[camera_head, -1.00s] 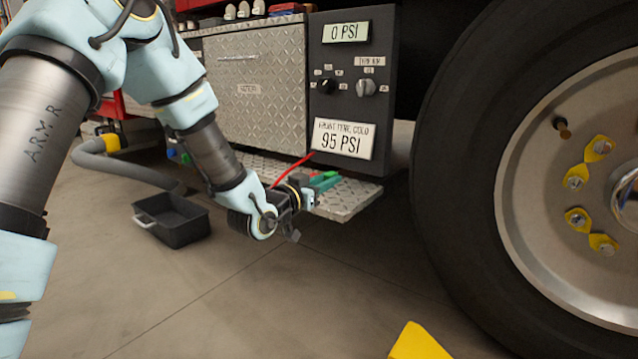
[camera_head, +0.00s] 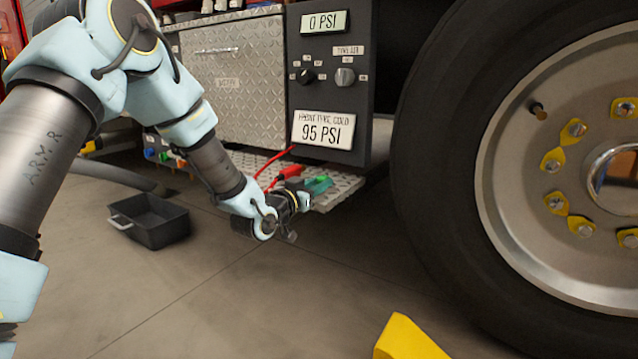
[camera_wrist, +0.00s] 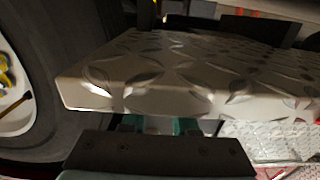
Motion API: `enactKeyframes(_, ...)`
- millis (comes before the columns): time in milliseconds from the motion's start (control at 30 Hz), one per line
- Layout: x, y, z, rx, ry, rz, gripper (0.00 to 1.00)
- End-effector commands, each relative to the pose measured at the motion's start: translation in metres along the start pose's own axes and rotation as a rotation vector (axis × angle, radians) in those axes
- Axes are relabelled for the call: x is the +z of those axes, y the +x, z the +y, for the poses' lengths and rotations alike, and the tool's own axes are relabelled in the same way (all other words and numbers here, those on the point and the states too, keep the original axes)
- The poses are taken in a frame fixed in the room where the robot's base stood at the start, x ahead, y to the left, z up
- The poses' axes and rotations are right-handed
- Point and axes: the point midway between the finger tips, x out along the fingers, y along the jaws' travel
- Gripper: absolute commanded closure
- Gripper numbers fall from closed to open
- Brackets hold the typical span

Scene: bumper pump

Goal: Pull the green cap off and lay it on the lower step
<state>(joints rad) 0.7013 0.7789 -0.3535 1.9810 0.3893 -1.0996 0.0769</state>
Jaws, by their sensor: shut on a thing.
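The lower step (camera_head: 345,181) is a diamond-plate ledge under the panel, and its edge fills much of the wrist view (camera_wrist: 190,80). My gripper (camera_head: 303,198) is at the step's front edge; in the wrist view (camera_wrist: 160,125) its tips reach the edge. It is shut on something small. Green shows between the tips, which fits the green cap (camera_wrist: 185,125), mostly hidden by the gripper.
A red hose and red fitting (camera_head: 290,172) lie on the step beside the gripper. The big tyre (camera_head: 425,150) stands close on the right. A black tray (camera_head: 150,225) is on the floor at left; a yellow block (camera_head: 405,340) is in front. The floor between is clear.

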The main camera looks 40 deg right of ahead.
Motion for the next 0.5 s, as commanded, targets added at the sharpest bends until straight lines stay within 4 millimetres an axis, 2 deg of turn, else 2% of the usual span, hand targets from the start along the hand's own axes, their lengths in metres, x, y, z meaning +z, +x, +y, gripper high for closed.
enactKeyframes(200,-0.0002,0.0000,0.0000,0.000,0.000,0.000,1.00)
enactKeyframes(233,-0.0001,0.0000,0.0000,0.000,0.000,0.000,0.71)
enactKeyframes(500,-0.0002,-0.0001,0.0000,0.000,0.000,0.000,0.41)
